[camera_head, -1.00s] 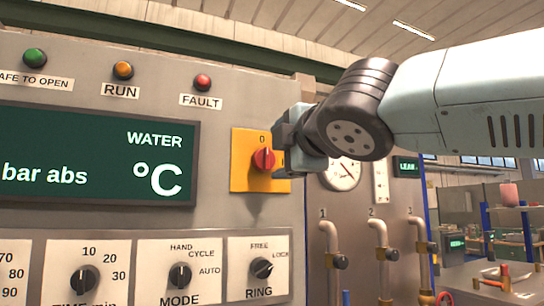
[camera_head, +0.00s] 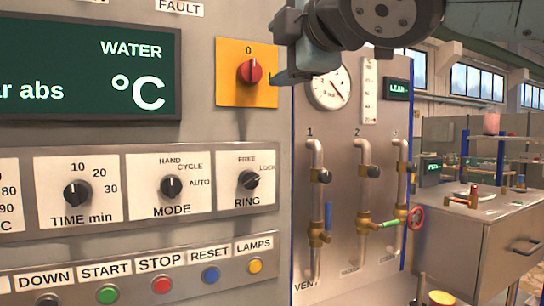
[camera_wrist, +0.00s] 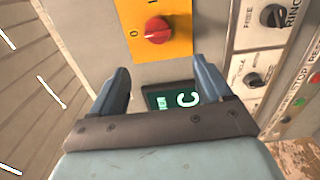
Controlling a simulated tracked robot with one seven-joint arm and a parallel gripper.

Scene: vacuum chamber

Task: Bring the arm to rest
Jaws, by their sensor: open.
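My gripper (camera_head: 295,58) is at the top of the head view, in front of the panel and just right of the red rotary switch (camera_head: 251,71) on its yellow plate (camera_head: 230,95). In the wrist view my gripper (camera_wrist: 163,80) has its two fingers spread apart with nothing between them. The red switch (camera_wrist: 158,30) shows beyond the fingertips there, apart from them. Its knob points to the 0 mark in the head view. My arm runs off the upper right of the head view.
The control panel has a dark display (camera_head: 90,65), a MODE knob (camera_head: 171,187), a RING knob (camera_head: 249,180) and a row of buttons (camera_head: 162,285). Right of it are a gauge (camera_head: 328,90) and pipes with valves (camera_head: 316,200). A metal cabinet (camera_head: 490,240) stands farther right.

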